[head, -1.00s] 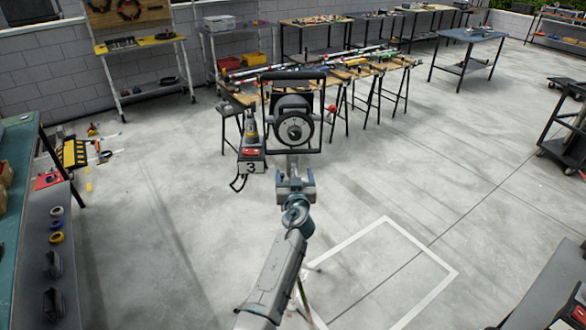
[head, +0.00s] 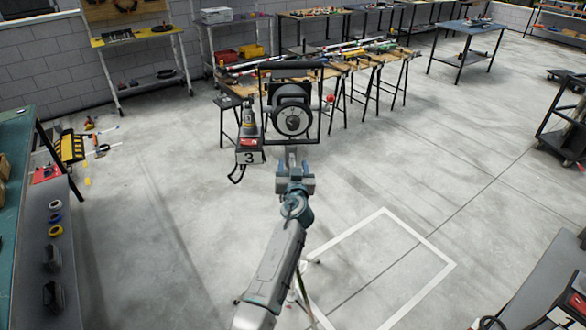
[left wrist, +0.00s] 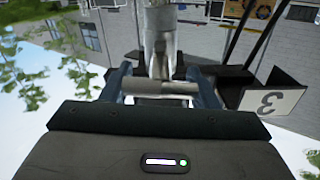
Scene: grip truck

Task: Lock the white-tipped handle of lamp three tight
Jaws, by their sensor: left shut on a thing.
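Lamp three (head: 292,120), a dark round lamp in a square yoke, stands upright ahead of me in the head view. In the left wrist view, the blue fingers of the left gripper (left wrist: 163,90) are shut on a pale, short cylindrical handle (left wrist: 160,86) beside the silver post (left wrist: 158,40). The white tip cannot be made out clearly. My right gripper does not show.
A workbench with tools (head: 340,66) stands behind the lamp. A green-topped bench (head: 14,180) is at the left edge, and a dark cart (head: 565,140) at the right.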

